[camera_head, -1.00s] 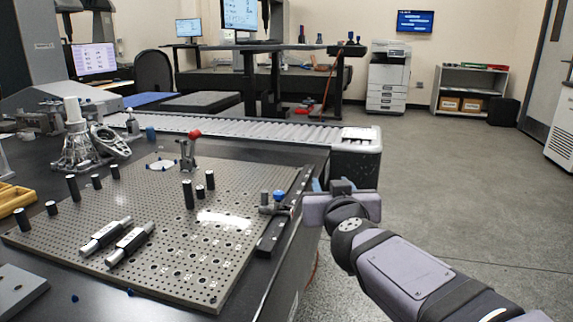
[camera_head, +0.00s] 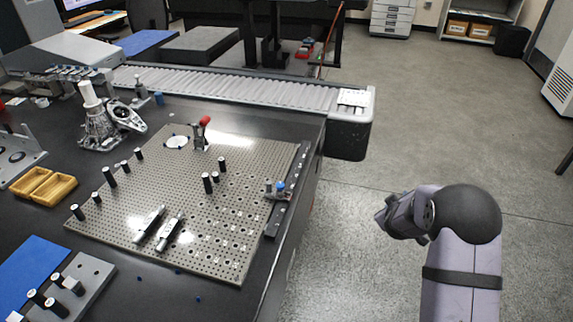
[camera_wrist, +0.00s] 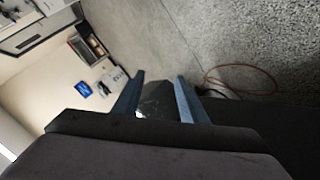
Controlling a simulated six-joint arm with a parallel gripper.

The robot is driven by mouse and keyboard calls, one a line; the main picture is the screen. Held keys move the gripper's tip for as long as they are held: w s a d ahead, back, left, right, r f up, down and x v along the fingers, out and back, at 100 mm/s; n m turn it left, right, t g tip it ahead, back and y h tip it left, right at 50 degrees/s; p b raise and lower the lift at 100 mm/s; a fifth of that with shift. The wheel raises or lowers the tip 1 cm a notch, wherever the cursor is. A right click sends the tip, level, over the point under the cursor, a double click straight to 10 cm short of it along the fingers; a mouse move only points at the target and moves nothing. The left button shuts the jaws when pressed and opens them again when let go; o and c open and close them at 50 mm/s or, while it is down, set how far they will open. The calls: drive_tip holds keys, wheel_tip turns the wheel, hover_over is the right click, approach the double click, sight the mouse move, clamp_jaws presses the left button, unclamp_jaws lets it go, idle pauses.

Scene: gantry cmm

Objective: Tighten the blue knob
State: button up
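The blue knob (camera_head: 281,187) sits on a small grey clamp fitting (camera_head: 270,190) at the right edge of the perforated plate (camera_head: 235,235). My gripper shows at the end of my arm in the head view (camera_head: 386,216), off the table over the floor, to the right of the knob and clear of it. In the wrist view its two blue fingers (camera_wrist: 158,98) stand apart with a gap between them, and nothing is seen held. A dark shape lies beyond the gap; I cannot tell what it is. I do not make out the knob in the wrist view.
A dark rail (camera_head: 288,195) runs along the plate's right edge. A red-topped clamp (camera_head: 203,132), black pins and two cylinders (camera_head: 159,228) stand or lie on the plate. A roller conveyor (camera_head: 220,88) lies behind. The floor (camera_head: 440,120) around my arm is open.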

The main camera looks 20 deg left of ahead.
drive_tip(key=a+n+t+y+p, duration=0.1)
drive_tip(key=a+n+y, duration=0.1)
drive_tip(key=n, duration=0.1)
drive_tip(key=n+g+y, duration=0.3)
drive_tip(key=g+y, duration=0.4)
drive_tip(key=y, duration=1)
approach(286, 197)
wheel_tip(286, 197, up, 4)
drive_tip(key=a, duration=0.3)
drive_tip(key=shift+w+d, duration=0.2)
drive_tip(key=shift+w, duration=0.15)
drive_tip(key=shift+x, duration=3.65)
drive_tip(key=shift+w+f, duration=0.1)
drive_tip(key=shift+c, duration=0.6)
